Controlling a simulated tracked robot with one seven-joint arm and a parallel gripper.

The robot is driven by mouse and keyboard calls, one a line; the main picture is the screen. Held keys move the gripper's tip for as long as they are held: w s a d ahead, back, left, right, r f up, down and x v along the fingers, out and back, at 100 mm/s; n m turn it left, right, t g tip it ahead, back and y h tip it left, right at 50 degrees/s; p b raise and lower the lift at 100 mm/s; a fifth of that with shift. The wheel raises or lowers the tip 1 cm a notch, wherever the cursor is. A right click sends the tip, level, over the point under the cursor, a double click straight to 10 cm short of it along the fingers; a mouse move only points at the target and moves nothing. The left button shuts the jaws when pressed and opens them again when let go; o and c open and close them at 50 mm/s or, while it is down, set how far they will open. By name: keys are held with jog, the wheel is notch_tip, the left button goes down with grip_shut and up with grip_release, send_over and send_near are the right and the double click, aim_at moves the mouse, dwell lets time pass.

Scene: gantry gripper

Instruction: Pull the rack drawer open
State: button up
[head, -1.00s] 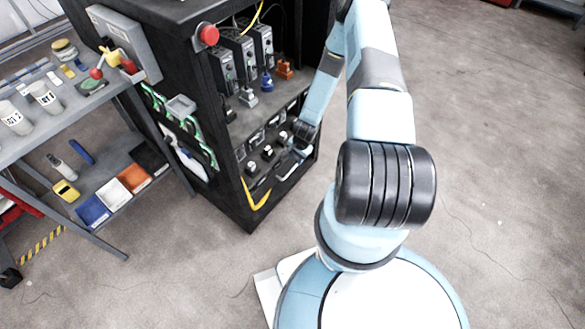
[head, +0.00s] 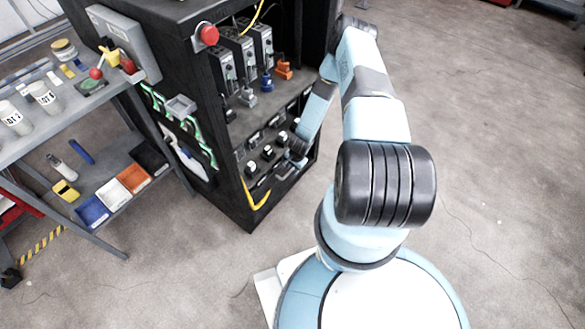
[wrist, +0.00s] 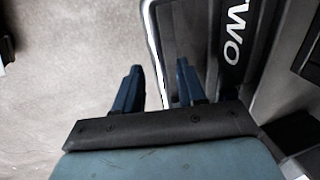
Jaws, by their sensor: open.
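The black rack (head: 215,130) stands upright, with its drawer front (head: 262,185) low on the side facing my arm. My gripper (head: 294,160) is down at that drawer front in the head view, where its fingers are too small to make out. In the wrist view my gripper (wrist: 157,82) is open, with two dark blue fingers apart. A bright, narrow bar (wrist: 154,50), apparently the drawer's handle, runs lengthwise between them; contact cannot be told. A dark label reading "TWO" (wrist: 232,45) lies right of the fingers. I see no clear gap showing the drawer open.
A red button (head: 209,35) is on the rack's upper corner. A grey shelf cart (head: 90,115) with bins stands at the left. The floor (head: 490,130) on the right is clear.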

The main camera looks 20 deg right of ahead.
jog(key=shift+c, duration=0.5)
grip_shut()
